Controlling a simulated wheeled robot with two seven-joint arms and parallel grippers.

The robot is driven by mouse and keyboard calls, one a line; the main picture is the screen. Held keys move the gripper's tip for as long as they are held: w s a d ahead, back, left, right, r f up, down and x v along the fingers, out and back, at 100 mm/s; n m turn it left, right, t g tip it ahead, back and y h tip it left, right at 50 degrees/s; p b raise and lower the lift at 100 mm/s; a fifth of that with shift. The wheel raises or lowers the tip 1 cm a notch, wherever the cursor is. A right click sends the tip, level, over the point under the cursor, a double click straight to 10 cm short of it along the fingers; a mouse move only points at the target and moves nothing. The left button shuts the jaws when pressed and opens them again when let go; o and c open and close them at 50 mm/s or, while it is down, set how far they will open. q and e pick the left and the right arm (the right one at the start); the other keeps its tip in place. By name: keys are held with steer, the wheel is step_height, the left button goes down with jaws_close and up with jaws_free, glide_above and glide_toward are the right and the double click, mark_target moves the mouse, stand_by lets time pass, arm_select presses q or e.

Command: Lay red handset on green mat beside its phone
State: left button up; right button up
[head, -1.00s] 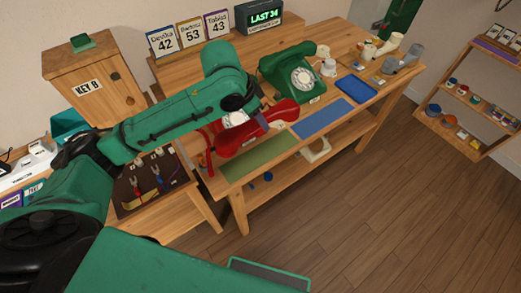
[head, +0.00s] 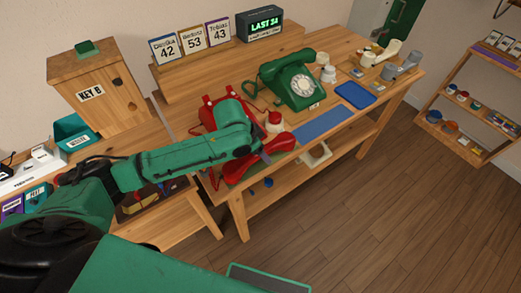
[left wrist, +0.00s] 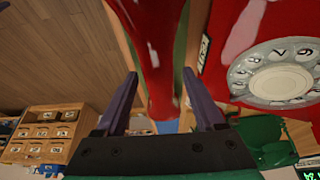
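The red handset (head: 279,146) extends lengthwise over the green mat (head: 252,171), largely hiding it. Whether it rests flat on the mat or is slightly above it cannot be told. The red phone (head: 216,112) stands behind it, partly hidden by my left arm. My left gripper (head: 264,154) is at the handset from above. In the left wrist view the handset (left wrist: 155,50) runs between my two fingers (left wrist: 161,75). They stand apart on either side of it; contact is unclear. The red phone's dial (left wrist: 278,72) is close on the right there. My right gripper is not in view.
A blue mat (head: 322,123) lies just right of the handset. A green dial phone (head: 291,80) stands behind it. Number cards and a lit sign (head: 264,24) stand on the back ledge.

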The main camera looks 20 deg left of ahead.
arm_select(q)
steer(key=shift+r, duration=0.1)
steer(key=v, duration=1.2)
steer(key=shift+w+d+r, duration=0.1)
